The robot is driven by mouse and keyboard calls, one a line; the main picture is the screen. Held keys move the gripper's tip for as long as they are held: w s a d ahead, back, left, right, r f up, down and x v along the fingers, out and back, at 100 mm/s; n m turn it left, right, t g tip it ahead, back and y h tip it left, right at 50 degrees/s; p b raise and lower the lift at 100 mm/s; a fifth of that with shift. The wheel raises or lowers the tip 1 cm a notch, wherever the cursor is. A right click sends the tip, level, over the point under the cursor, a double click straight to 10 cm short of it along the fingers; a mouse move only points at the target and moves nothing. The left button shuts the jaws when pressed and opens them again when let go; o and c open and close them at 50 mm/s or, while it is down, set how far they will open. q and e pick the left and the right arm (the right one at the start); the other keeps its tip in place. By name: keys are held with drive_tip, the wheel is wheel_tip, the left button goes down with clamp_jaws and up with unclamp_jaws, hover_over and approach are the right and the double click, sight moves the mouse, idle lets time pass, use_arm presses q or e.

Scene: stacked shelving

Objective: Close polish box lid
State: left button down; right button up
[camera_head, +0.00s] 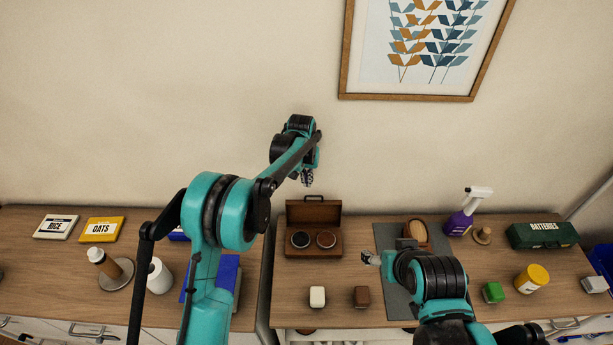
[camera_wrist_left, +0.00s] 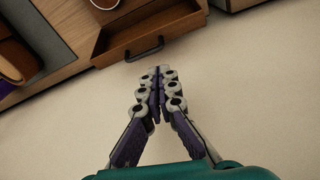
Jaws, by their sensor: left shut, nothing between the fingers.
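The polish box (camera_head: 290,254) is a brown wooden box with a dark tin (camera_head: 301,239) and a reddish-brown tin (camera_head: 326,239) in it. Its lid (camera_head: 313,214) stands open at the back, with a dark handle (camera_head: 313,197) on its upper edge. In the left wrist view the lid (camera_wrist_left: 180,25) and its handle (camera_wrist_left: 145,51) are just past the fingertips. My left gripper (camera_head: 307,182) is shut and empty, above and apart from the lid near the wall. It also shows in the left wrist view (camera_wrist_left: 157,75). My right gripper (camera_head: 370,257) is right of the box; its jaws are unclear.
A brush (camera_head: 417,231) on a grey mat (camera_head: 385,233), a purple spray bottle (camera_head: 463,215) and a green batteries box (camera_head: 541,235) stand to the right. White (camera_head: 317,296) and brown (camera_head: 361,296) blocks lie in front. A wall is behind.

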use_arm(q)
drive_tip(key=f, duration=0.5)
drive_tip(key=shift+w+d+f, duration=0.1)
drive_tip(key=shift+w+d, duration=0.1)
drive_tip(key=shift+w, duration=0.15)
drive_tip(key=shift+s, duration=0.1)
